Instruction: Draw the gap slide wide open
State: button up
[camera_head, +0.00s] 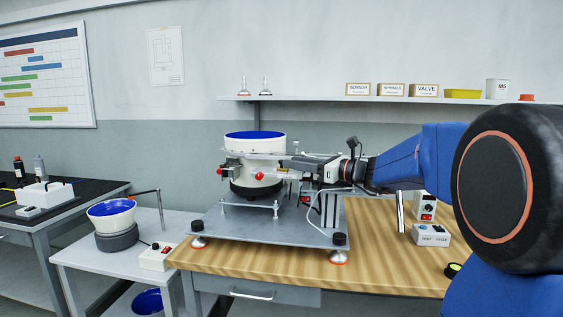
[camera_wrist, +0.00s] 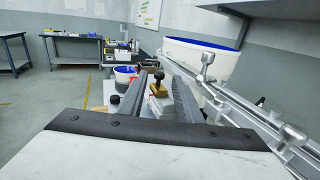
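In the wrist view, a small brass-coloured block with a dark knob (camera_wrist: 158,88) shows between the two dark fingers of my gripper (camera_wrist: 154,72); it looks like the gap slide, though I cannot be sure. The fingers stand apart, with visible space on both sides of the block, so nothing looks gripped. In the head view, my gripper (camera_head: 288,164) reaches in from the right, level with the upper part of the white feeder bowl (camera_head: 262,146) with its blue inside. The slide cannot be made out clearly there.
A metal rail with clamp knobs (camera_wrist: 207,66) runs close along the right of my gripper in the wrist view. The feeder stands on a grey baseplate (camera_head: 220,222) on the wooden bench (camera_head: 395,270). Red knobs (camera_head: 260,175) stick out near the bowl. A second blue-lined bowl (camera_head: 110,212) stands left.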

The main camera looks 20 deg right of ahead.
jog(key=shift+x, duration=2.8)
jog(key=shift+c, duration=0.5)
